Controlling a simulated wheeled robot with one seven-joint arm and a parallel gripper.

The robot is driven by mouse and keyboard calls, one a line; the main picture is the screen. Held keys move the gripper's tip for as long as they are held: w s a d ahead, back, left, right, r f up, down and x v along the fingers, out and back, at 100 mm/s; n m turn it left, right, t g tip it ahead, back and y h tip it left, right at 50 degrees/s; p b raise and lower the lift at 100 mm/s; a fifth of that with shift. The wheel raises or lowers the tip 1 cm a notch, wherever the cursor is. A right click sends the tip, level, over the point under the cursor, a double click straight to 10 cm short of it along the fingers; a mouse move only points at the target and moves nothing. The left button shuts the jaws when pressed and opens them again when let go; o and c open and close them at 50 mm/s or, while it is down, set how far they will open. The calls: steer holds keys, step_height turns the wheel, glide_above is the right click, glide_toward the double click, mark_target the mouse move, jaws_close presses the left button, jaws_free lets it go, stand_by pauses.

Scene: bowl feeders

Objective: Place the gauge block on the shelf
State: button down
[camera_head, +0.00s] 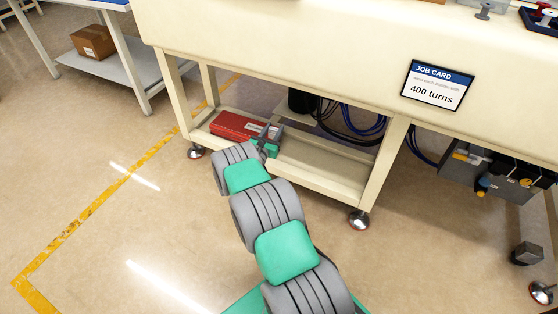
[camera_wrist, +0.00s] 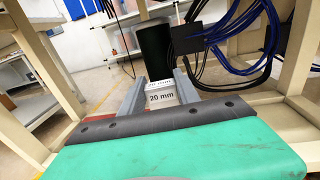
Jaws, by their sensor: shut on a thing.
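The gauge block (camera_wrist: 161,98) shows in the wrist view as a small pale block marked "20 mm". It sits between the two fingers of my gripper (camera_wrist: 159,84), which is shut on it. In the head view my gripper (camera_head: 268,138) reaches in under the cream bench, over the left part of the low shelf (camera_head: 325,172). The block cannot be made out clearly in the head view. Whether it touches the shelf cannot be told.
A red box (camera_head: 238,125) lies on the shelf's left end, close to my gripper. A black cylinder (camera_wrist: 155,50) and blue and black cables (camera_wrist: 236,35) are behind it. Bench legs (camera_head: 386,160) flank the opening. The shelf's right part looks clear.

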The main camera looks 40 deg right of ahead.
steer(key=s+d+f+b, duration=0.2)
steer(key=s+d+f, duration=0.3)
steer(key=f, duration=0.1)
steer(key=s+d+f+m+g+b, duration=0.1)
steer(key=s+d+f+b, duration=0.2)
steer(key=s+d+f, duration=0.2)
steer(key=s+d+f+g+h+b, duration=0.1)
steer(key=s+d+f+b, duration=0.2)
steer(key=f, duration=0.6)
steer(key=shift+s+d+f, duration=0.1)
steer(key=shift+s+d, duration=0.4)
steer(key=shift+d, duration=0.4)
steer(key=shift+s+d+f, duration=0.1)
steer(key=shift+s+d, duration=0.4)
steer(key=shift+d, duration=0.35)
step_height(320, 180, down, 3)
steer(key=shift+w+r+b, duration=0.1)
steer(key=shift+r+b, duration=0.05)
steer(key=shift+b, duration=0.55)
steer(key=shift+r, duration=0.15)
steer(key=c, duration=0.9)
jaws_free()
steer(key=shift+f, duration=0.2)
